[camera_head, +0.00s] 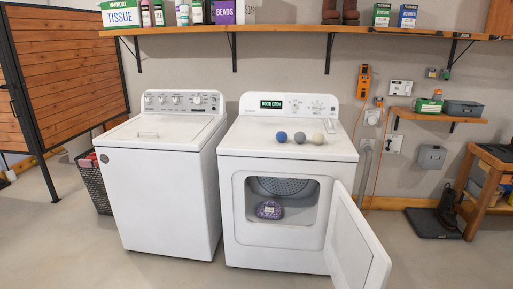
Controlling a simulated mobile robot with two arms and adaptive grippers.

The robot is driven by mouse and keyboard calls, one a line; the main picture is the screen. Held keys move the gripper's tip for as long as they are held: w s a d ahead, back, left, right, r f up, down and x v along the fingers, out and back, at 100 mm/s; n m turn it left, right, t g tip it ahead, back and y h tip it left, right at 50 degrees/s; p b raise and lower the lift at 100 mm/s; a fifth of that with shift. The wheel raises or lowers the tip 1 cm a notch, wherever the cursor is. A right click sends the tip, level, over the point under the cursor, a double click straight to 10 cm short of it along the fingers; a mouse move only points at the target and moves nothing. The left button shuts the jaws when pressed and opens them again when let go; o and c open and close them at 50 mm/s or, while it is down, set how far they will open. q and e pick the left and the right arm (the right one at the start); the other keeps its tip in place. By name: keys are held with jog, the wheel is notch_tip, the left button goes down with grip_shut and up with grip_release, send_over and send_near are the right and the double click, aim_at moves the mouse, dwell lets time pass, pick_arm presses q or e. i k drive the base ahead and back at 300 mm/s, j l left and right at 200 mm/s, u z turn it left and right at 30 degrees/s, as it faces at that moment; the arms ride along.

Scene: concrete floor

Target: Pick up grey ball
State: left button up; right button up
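The grey ball (300,137) sits on top of the white dryer (240,140). It is the middle one of three balls in a row. A blue ball (282,136) is just left of it and a pale yellowish ball (318,138) is just right of it. The balls stand in front of the dryer's control panel (290,106), whose display is lit. Neither of my grippers shows in the head view.
A white washer (165,190) stands at left. A wooden shelf (280,29) runs above both machines. Floor in front is clear.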

aim_at(300, 137)
jog(key=i+j, duration=0.1)
jog(key=i, duration=0.6)
jog(key=i+z, duration=0.1)
jog(key=i, duration=0.6)
jog(key=i+j, duration=0.2)
jog(key=i, duration=0.45)
